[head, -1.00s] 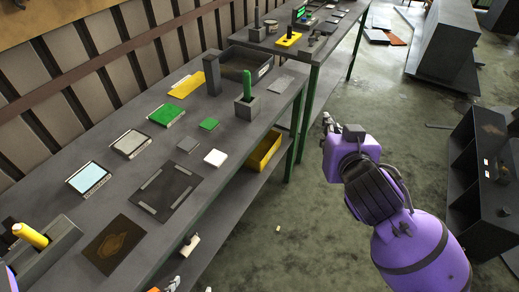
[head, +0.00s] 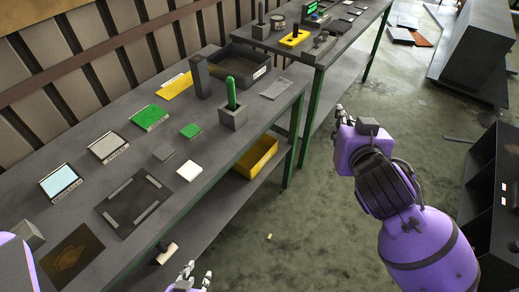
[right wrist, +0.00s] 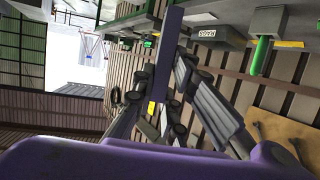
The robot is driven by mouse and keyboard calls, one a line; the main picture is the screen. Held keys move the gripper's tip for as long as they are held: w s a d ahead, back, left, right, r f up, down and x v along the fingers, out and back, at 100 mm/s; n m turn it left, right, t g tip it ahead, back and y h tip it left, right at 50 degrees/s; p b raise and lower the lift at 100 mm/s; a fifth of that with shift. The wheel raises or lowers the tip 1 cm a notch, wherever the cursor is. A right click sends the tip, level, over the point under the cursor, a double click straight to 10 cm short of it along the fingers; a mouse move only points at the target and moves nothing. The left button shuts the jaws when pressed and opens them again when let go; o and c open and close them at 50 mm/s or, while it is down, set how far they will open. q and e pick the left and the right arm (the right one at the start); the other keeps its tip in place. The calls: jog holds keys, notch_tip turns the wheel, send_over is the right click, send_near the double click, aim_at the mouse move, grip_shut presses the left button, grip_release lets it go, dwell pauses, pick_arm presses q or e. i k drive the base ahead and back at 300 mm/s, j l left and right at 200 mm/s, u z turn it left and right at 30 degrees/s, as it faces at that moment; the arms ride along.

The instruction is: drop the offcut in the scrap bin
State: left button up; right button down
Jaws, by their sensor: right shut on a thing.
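The scrap bin (head: 262,71) is a grey open box with a white label on the bench top, and its label side also shows upside down in the right wrist view (right wrist: 207,33). My right gripper (head: 339,112) is over the floor, right of the bench and apart from the bin. In the right wrist view its dark fingers (right wrist: 163,88) are shut on a long slate-grey bar (right wrist: 169,50), which looks like the offcut. The bar is not clear in the head view. My left gripper (head: 196,276) is at the bottom edge, fingers spread and empty.
A grey post (head: 200,78) and a green rod in a grey block (head: 232,117) stand close to the bin. Several flat pieces lie along the bench (head: 215,163). A yellow bin (head: 257,156) is on the shelf below.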

aim_at(262, 151)
jog(key=i+l, duration=0.2)
jog(key=l, duration=0.2)
jog(key=i+l+u, duration=0.1)
jog(key=i+l, duration=0.15)
jog(key=l, duration=0.15)
jog(key=i+l+u, duration=0.1)
jog(key=i+l, duration=0.2)
jog(key=i+j, duration=0.25)
jog(key=i+z, duration=0.05)
jog(key=i, duration=0.05)
